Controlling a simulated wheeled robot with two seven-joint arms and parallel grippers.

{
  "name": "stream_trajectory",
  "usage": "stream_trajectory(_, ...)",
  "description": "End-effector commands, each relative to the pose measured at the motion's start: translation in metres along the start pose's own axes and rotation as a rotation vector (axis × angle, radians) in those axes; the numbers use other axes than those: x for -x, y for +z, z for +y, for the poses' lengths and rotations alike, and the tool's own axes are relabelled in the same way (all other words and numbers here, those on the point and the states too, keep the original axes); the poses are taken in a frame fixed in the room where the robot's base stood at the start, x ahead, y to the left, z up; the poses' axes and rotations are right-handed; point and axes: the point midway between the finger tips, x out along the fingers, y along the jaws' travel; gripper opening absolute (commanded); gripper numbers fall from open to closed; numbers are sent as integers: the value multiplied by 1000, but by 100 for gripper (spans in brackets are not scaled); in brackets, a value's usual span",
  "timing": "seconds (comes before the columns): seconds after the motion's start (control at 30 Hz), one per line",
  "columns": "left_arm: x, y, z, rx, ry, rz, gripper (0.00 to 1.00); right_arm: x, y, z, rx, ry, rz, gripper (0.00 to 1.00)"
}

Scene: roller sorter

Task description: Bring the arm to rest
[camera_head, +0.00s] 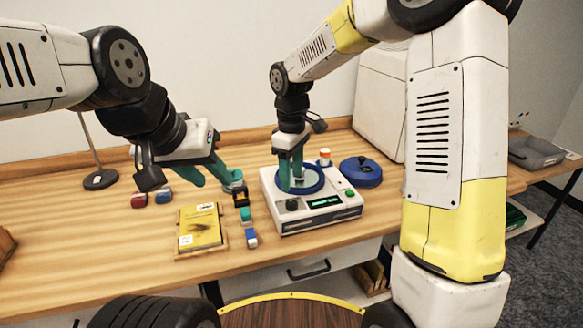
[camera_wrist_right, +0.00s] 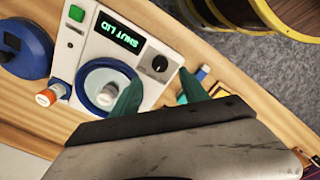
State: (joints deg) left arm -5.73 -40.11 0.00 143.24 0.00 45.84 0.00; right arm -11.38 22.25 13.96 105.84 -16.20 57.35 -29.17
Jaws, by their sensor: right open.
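My right gripper (camera_head: 291,178) points down over the open blue-ringed bowl (camera_head: 314,181) of a white machine (camera_head: 320,218). Its teal fingers are apart in the right wrist view (camera_wrist_right: 160,95), with nothing seen between them. The machine's green display reads "SHUT LID".
A round blue lid (camera_head: 361,171) lies right of the machine. An orange-and-white vial (camera_head: 324,157) stands behind it. A yellow booklet (camera_head: 200,227) lies on a wooden tray to the left. The left tabletop is mostly clear.

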Motion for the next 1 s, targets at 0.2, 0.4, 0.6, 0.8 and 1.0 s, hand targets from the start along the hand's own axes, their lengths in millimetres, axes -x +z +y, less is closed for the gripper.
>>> stream_trajectory(0.2,0,0,0,0,0,0,36,26,24,-2,-93,34,36,52)
stream_trajectory(0.4,0,0,0,0,0,0,36,78,83,-19,-338,103,148,52)
stream_trajectory(0.6,0,0,0,0,0,0,36,112,143,-49,-604,144,293,52)
stream_trajectory(0.8,0,0,0,0,0,0,36,126,189,-84,-845,153,456,52)
stream_trajectory(1.0,0,0,0,0,0,0,36,126,211,-106,-985,140,563,52)
